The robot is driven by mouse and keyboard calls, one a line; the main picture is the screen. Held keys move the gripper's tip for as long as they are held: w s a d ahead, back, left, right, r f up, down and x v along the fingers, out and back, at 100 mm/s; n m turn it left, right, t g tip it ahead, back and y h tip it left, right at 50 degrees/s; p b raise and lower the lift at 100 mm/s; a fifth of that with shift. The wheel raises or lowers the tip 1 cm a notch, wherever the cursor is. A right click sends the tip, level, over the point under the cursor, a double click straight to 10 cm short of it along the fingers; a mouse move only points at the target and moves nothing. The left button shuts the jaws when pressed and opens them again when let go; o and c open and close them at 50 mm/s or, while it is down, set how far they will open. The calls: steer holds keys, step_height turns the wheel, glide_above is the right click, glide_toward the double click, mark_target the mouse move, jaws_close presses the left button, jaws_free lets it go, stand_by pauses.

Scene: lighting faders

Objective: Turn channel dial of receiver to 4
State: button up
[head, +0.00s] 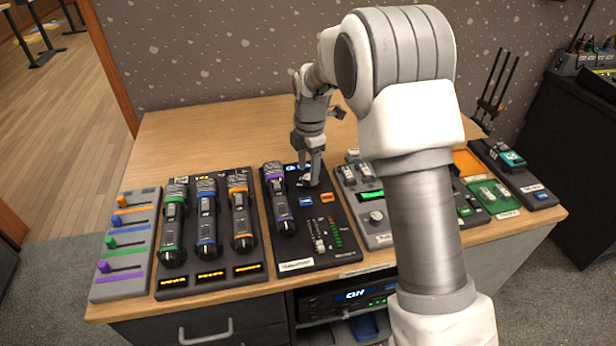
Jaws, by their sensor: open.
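My gripper (311,174) points down at the upper part of a black panel (297,264) in the middle of the table. A small lit blue display (292,168) sits by the knob, too small to read. I cannot read the dial's setting, and I cannot tell for certain which unit is the receiver.
Left are a grey fader board (124,283) and a black rack of three microphones (209,270). Right is a grey unit with a knob (376,218), partly behind my arm, and a green tray (492,196). The wooden table (200,133) is clear at the back.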

steer(key=shift+f, duration=0.95)
jaws_close()
